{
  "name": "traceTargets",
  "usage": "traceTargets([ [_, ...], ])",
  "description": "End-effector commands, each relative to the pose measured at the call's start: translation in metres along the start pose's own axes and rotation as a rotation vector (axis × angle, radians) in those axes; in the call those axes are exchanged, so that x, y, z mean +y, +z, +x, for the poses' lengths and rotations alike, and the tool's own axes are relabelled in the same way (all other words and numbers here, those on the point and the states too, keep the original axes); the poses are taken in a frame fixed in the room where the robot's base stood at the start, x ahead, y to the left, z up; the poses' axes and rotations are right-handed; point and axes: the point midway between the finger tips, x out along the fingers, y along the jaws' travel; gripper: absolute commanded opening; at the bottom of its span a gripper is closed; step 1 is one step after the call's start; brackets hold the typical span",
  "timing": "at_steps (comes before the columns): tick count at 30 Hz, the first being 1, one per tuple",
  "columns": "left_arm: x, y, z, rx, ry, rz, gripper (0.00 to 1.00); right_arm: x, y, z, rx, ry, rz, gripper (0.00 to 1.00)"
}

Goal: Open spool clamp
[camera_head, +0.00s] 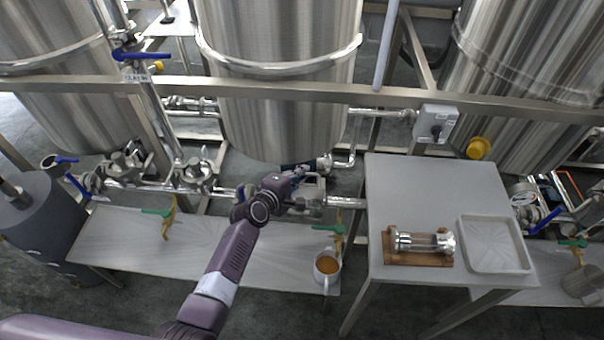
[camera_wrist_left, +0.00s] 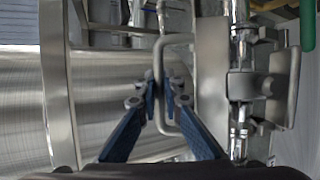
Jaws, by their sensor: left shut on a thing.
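The spool clamp (camera_head: 312,199) sits on the metal pipe below the middle tank, just right of my left gripper (camera_head: 300,180). In the left wrist view, the blue fingers of my left gripper (camera_wrist_left: 160,92) are closed around the near side of a grey bent-rod loop handle (camera_wrist_left: 163,58). A metal clamp-like fitting (camera_wrist_left: 270,86) sits on the pipe to the right of the loop. Where the loop joins the clamp is not clear. My wrist partly hides the clamp in the head view. My right gripper is not in view.
A grey table (camera_head: 430,195) at right carries a glass-and-metal spool on a wooden stand (camera_head: 418,258) and a white tray (camera_head: 495,245). A low bench (camera_head: 130,240) holds a cup of orange-brown liquid (camera_head: 327,266). A frame beam (camera_head: 290,92) crosses before the tanks.

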Motion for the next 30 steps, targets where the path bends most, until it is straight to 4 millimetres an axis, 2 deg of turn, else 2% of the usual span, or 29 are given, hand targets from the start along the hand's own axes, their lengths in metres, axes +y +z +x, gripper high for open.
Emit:
traceTargets([
  [2, 0.004, 0.000, 0.000, 0.000, 0.007, 0.000, 0.00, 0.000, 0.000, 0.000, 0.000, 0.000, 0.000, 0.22],
  [3, 0.004, 0.000, 0.000, 0.000, 0.007, 0.000, 0.09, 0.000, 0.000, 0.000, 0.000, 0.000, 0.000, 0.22],
  [8, 0.003, 0.000, 0.000, 0.000, 0.005, 0.000, 0.26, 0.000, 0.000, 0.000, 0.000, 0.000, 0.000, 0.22],
  [20, 0.002, 0.000, -0.005, 0.000, 0.004, 0.000, 0.26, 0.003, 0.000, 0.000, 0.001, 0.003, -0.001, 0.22],
  [26, 0.003, 0.000, -0.028, 0.001, 0.007, -0.001, 0.26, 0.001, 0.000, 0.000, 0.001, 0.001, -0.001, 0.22],
  [30, 0.003, 0.000, -0.051, 0.002, 0.007, 0.000, 0.26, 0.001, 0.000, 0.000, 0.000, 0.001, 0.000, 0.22],
])
